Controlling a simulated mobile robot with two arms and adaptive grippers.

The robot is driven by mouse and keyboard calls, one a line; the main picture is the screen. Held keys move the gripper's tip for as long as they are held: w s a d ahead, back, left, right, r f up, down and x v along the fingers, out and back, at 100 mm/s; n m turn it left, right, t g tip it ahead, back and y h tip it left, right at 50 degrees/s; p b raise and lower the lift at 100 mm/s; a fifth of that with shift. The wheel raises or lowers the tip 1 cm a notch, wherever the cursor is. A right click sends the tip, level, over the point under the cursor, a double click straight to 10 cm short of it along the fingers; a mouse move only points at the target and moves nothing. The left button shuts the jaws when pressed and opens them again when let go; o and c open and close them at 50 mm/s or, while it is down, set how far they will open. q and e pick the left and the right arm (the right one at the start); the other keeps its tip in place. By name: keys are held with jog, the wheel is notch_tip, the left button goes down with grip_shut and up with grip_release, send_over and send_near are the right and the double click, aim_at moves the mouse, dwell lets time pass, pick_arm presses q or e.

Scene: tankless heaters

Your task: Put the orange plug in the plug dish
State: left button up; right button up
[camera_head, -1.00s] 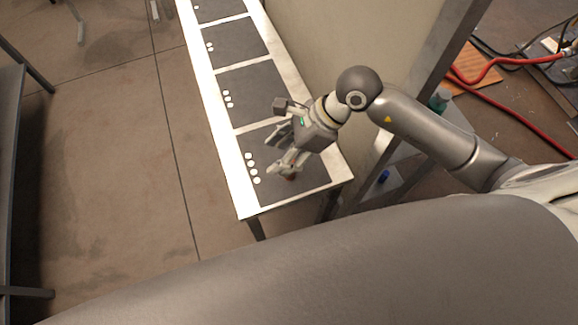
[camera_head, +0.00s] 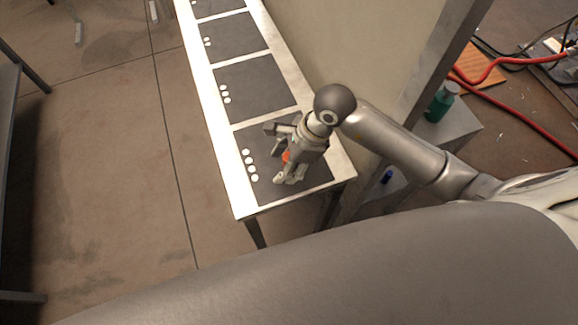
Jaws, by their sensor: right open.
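A small orange piece, which looks like the orange plug (camera_head: 286,156), shows at the nearest dark panel of the long white bench. My right gripper (camera_head: 281,163) is open over that panel, with its fingers on either side of the orange piece. Whether they touch it cannot be told. The gripper and wrist hide part of the panel. I cannot make out a plug dish in this view. My left gripper is not in view.
The white bench (camera_head: 226,150) carries several dark panels with white dots. A wall and metal post stand along its right side. A green bottle (camera_head: 438,104) stands on a shelf at right, a blue item (camera_head: 387,176) below. Red hoses (camera_head: 520,122) lie farther right.

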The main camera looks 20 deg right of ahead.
jog(key=shift+x, duration=0.8)
grip_shut()
jog(key=shift+r, duration=0.1)
